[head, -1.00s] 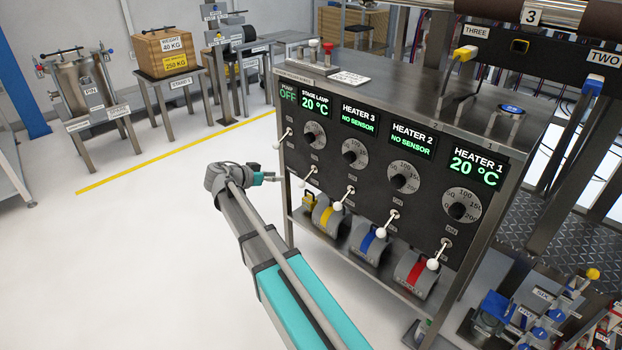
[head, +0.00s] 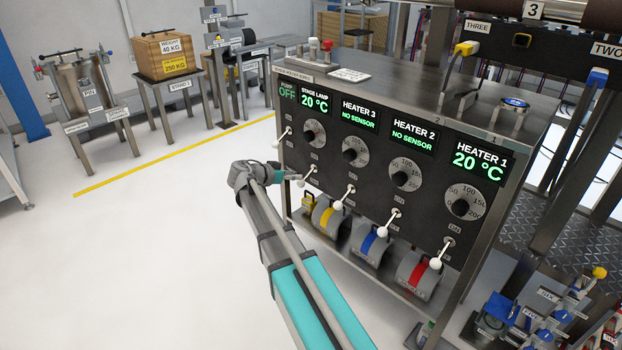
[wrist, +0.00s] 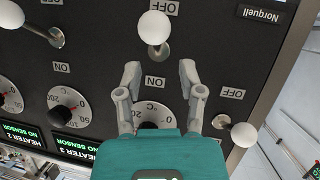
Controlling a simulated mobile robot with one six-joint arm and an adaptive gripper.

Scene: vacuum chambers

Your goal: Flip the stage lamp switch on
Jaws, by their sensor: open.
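The stage lamp switch (head: 303,181) is a lever with a white ball on the dark panel, under the stage lamp display (head: 314,103) reading 20 °C. In the wrist view, the stage lamp switch ball (wrist: 153,27) is near the OFF label, with the ON label (wrist: 155,82) on the other side; the lever points down. My gripper (head: 295,179) is close to this lever at the panel's left. In the wrist view, my gripper (wrist: 160,70) is open and empty. The ball appears just beyond its fingertips, roughly centred; I cannot tell whether they touch.
The pump switch (wrist: 244,134) is beside my gripper in the wrist view. The heater 3 switch (head: 343,197) is to the right of the stage lamp switch. Coloured-banded grey parts, such as the yellow-banded one (head: 325,217), sit below the panel. The floor at left is clear.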

